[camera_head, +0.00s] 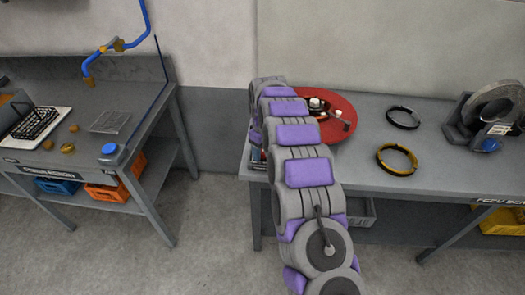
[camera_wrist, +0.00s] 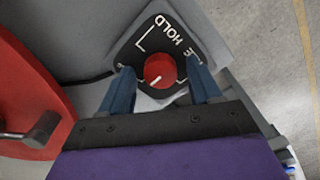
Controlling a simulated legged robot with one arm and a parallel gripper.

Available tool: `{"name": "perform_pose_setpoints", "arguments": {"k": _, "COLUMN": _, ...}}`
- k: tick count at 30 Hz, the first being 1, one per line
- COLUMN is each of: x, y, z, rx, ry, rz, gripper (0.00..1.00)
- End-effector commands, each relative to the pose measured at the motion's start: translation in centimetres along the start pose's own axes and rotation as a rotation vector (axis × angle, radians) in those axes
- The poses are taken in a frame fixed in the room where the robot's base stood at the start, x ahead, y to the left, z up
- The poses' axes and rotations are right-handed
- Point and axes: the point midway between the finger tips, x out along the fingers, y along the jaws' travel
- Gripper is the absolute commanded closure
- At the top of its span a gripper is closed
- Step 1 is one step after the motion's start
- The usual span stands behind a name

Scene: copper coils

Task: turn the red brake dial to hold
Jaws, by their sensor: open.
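The red brake dial (camera_wrist: 159,70) is a round red knob on a dark plate (camera_wrist: 141,37) with white lettering; the word HOLD reads at the plate's upper right. A pale mark on the knob points toward the lower part of the plate, away from HOLD. My gripper (camera_wrist: 160,87) is open in the wrist view, with one blue finger on each side of the knob. I cannot tell whether the fingers touch it. In the head view my arm hides the dial and the gripper.
A red round disc (camera_head: 341,112) with a crank-like handle stands beside the dial on the grey bench (camera_head: 375,167). A black coil ring (camera_head: 403,117) and a yellow-black ring (camera_head: 397,159) lie to its right. A grey coil machine (camera_head: 490,110) stands at the far right. Another bench (camera_head: 95,100) is at left.

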Motion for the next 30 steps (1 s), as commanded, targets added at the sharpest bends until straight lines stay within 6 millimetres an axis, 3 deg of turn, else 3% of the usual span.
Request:
{"name": "perform_pose_setpoints", "arguments": {"k": 8, "x": 0.13, "y": -0.05, "z": -0.07, "rx": -0.001, "ry": -0.001, "rz": 0.001, "gripper": 0.37}}
{"name": "perform_pose_setpoints", "arguments": {"k": 25, "x": 0.12, "y": -0.05, "z": -0.08, "rx": -0.001, "ry": -0.001, "rz": 0.001, "gripper": 0.90}}
{"name": "perform_pose_setpoints", "arguments": {"k": 30, "x": 0.09, "y": -0.04, "z": -0.07, "rx": 0.004, "ry": -0.001, "rz": 0.001, "gripper": 0.93}}
